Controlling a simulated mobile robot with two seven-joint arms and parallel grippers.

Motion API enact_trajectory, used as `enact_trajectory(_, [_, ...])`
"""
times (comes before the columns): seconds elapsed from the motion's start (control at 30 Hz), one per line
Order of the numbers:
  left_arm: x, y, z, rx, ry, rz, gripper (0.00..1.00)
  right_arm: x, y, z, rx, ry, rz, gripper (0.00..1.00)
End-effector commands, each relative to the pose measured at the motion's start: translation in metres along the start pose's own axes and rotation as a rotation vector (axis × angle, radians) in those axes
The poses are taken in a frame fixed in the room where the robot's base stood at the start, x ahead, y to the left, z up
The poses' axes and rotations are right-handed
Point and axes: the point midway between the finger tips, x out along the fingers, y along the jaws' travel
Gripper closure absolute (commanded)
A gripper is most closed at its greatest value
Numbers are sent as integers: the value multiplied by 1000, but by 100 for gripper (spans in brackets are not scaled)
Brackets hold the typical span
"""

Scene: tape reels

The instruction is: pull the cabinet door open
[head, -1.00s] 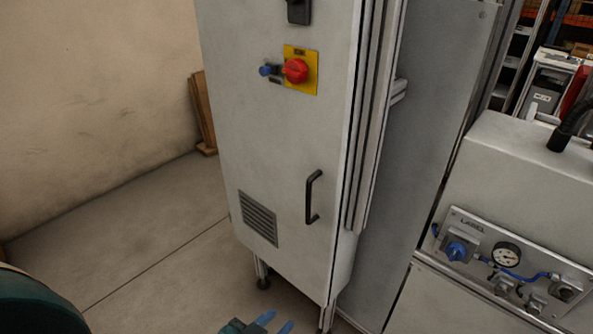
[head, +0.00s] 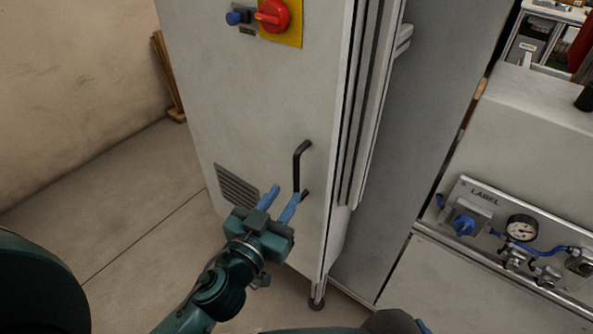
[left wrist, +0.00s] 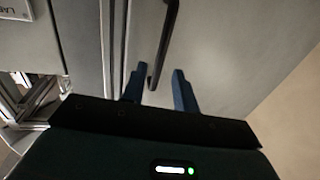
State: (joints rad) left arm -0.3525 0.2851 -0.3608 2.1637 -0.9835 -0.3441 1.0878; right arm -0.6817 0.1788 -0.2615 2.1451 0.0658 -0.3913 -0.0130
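The grey cabinet door (head: 260,100) stands upright and looks closed. Its black bar handle (head: 297,165) is mounted vertically near the door's right edge. My left gripper (head: 283,197) is open, its two blue fingers pointing up toward the handle's lower part. In the left wrist view the handle (left wrist: 164,50) reaches down between the spread fingertips (left wrist: 157,82) of the left gripper. I cannot tell whether a finger touches it. In the head view the right finger overlaps the handle's lower end. At the bottom edge, a blue tip (head: 422,326) likely belongs to my right gripper, mostly out of frame.
A red rotary switch (head: 272,15) on a yellow plate sits high on the door, and a vent grille (head: 238,187) low on it. A machine with a gauge panel (head: 515,235) stands at right. The floor (head: 120,210) at left is clear.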

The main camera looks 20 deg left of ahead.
Motion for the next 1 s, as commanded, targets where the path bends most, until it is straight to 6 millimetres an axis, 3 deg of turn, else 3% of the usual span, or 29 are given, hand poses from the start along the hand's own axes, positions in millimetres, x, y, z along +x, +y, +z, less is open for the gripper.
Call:
enact_trajectory(0.2, [40, 0, -3, 2, 1, 0, 71, -4, -1, -4, -25, -15, 0, 64])
enact_trajectory(0.4, [61, 0, 0, 0, -1, 0, 71, -5, 0, -8, -39, -13, 3, 64])
enact_trajectory(0.77, [66, 0, 1, 0, -1, -1, 71, -4, 0, -7, -41, -14, 5, 64])
enact_trajectory(1.0, [66, 0, 0, 0, -1, 0, 89, -4, 1, -8, -36, -12, 7, 64])
